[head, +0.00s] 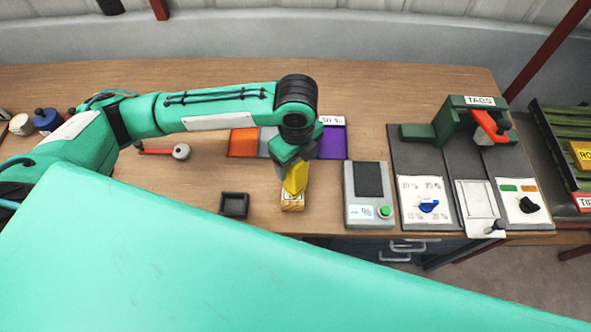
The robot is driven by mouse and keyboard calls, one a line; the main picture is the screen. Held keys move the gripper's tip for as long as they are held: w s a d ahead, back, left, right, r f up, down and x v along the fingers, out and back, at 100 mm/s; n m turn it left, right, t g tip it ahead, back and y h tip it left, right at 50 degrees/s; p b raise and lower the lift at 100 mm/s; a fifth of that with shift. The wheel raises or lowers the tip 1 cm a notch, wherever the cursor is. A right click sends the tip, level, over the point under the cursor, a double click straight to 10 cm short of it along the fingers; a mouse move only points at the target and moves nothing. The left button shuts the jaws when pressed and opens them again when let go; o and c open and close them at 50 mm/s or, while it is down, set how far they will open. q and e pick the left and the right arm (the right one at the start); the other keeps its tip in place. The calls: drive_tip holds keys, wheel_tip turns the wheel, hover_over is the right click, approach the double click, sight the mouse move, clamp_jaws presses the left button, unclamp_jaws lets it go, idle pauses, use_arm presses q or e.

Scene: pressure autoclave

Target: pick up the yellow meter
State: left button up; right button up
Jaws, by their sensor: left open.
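The yellow meter (295,182) stands at the front middle of the wooden table, directly under my left gripper. Its lower part is a paler, wood-toned block with a small white label (292,206); I cannot tell whether that is one piece with it. My left gripper (293,170) points down at the meter's top from above and is open. The green gripper body and the black wrist hide the meter's upper end and the fingertips, so I cannot tell whether they touch it. My right gripper is not in view.
A small dark open box (234,205) stands just left of the meter. A grey device with a green button (384,211) stands close on the right. Orange, grey and purple mats (333,144) lie behind. A green tags press (455,120) stands farther right.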

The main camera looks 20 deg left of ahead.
use_arm(q)
drive_tip(key=shift+s+a+f+p, duration=0.1)
drive_tip(key=shift+f+p, duration=0.05)
drive_tip(key=shift+f, duration=0.4)
drive_tip(key=shift+a+f+p, duration=0.1)
drive_tip(key=shift+f+p, duration=0.05)
drive_tip(key=shift+f, duration=0.8)
drive_tip(key=c, duration=1.2)
drive_tip(key=shift+c, duration=0.6)
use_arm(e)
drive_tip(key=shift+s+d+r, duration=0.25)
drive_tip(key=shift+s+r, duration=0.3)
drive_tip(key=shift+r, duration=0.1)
